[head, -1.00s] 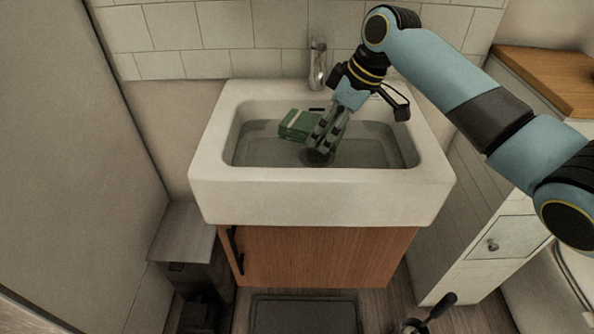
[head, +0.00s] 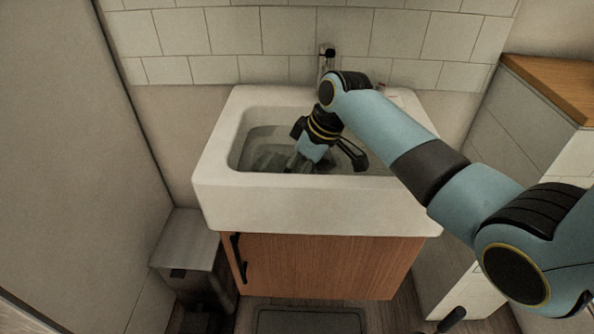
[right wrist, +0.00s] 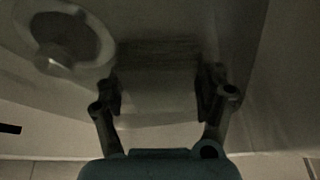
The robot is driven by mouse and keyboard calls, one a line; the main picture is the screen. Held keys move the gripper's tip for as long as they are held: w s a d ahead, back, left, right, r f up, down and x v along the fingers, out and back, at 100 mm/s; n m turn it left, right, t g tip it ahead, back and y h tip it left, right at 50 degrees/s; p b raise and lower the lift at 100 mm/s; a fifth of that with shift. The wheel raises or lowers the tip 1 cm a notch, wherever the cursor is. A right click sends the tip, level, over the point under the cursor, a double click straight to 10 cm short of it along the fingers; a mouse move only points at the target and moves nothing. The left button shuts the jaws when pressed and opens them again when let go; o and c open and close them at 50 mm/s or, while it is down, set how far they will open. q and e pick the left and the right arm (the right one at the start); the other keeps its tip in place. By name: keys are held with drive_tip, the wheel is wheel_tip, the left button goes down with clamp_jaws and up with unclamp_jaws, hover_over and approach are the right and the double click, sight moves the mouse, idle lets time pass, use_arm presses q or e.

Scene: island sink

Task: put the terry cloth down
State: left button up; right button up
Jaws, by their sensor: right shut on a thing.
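The terry cloth (head: 265,160) is a folded block that looks dark and dull low in the basin of the white sink (head: 310,207). The sink's front wall and my gripper partly hide it. My right gripper (head: 297,163) reaches down into the basin and is shut on the cloth. In the right wrist view the cloth (right wrist: 156,72) is a dim block between the two fingertips of the gripper (right wrist: 160,95). I cannot tell whether the cloth touches the basin floor. My left gripper is not in view.
The basin's drain (right wrist: 65,45) lies beside the cloth in the right wrist view. The faucet (head: 326,60) stands behind the basin. A grey bin (head: 188,250) stands left of the wooden cabinet (head: 320,265). A white cabinet with a wooden top (head: 555,88) is at right.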

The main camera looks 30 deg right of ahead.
drive_tip(key=shift+f, duration=0.1)
drive_tip(key=o, duration=0.9)
drive_tip(key=p+v, duration=0.2)
drive_tip(key=v, duration=1)
